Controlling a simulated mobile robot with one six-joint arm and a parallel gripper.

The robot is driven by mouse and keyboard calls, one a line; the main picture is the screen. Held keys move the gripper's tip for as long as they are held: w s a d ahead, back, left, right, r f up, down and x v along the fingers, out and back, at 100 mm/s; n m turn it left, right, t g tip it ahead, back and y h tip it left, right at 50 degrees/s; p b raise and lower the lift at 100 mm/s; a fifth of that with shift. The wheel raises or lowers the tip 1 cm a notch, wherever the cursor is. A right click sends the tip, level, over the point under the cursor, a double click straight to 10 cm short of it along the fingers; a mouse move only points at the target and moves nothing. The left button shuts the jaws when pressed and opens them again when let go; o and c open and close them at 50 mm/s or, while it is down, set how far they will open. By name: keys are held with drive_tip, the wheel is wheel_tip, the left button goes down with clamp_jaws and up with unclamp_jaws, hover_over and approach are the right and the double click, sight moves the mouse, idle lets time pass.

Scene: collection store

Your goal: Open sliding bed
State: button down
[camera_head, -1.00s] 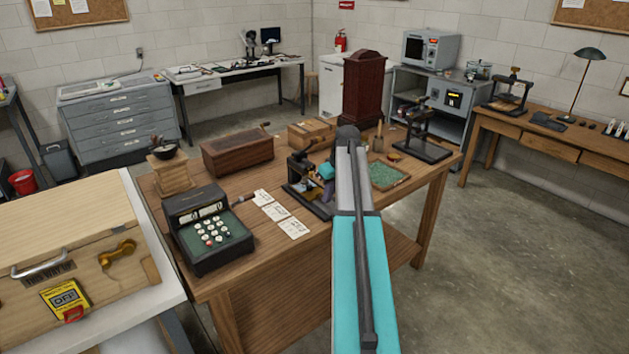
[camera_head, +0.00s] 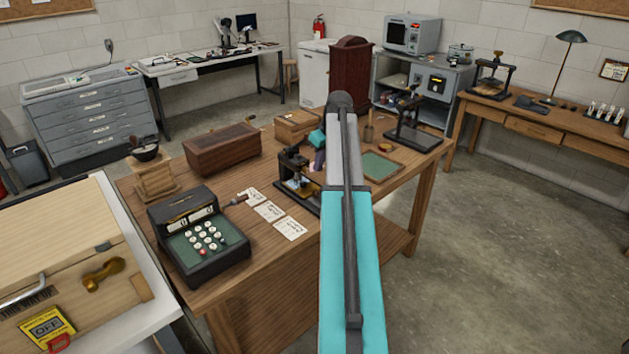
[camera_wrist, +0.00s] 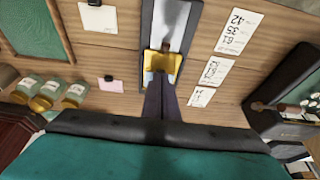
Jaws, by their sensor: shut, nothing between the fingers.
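A small dark press-like device (camera_head: 298,203) stands on the wooden table beside white cards. My arm partly hides it in the head view. In the wrist view a grey, dark-edged bed or plate (camera_wrist: 185,35) runs up the picture, with a yellow brass-coloured piece (camera_wrist: 163,64) across its near part. My gripper (camera_head: 318,165) is at this device, pointing down. In the wrist view its purple fingers (camera_wrist: 160,82) are shut and empty, with their tips at the brass piece. I cannot tell whether they touch it.
A cash register (camera_head: 195,237) and a wooden box (camera_head: 222,150) stand left of the device. A green-topped tray (camera_head: 380,167) and another dark press (camera_head: 415,122) stand to its right. Glass jars (camera_wrist: 50,93) show in the wrist view. Open floor lies at right.

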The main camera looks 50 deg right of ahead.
drive_tip(key=shift+d, duration=0.1)
drive_tip(key=shift+p+x, duration=1.25)
drive_tip(key=shift+x, duration=3.75)
drive_tip(key=shift+s, duration=0.15)
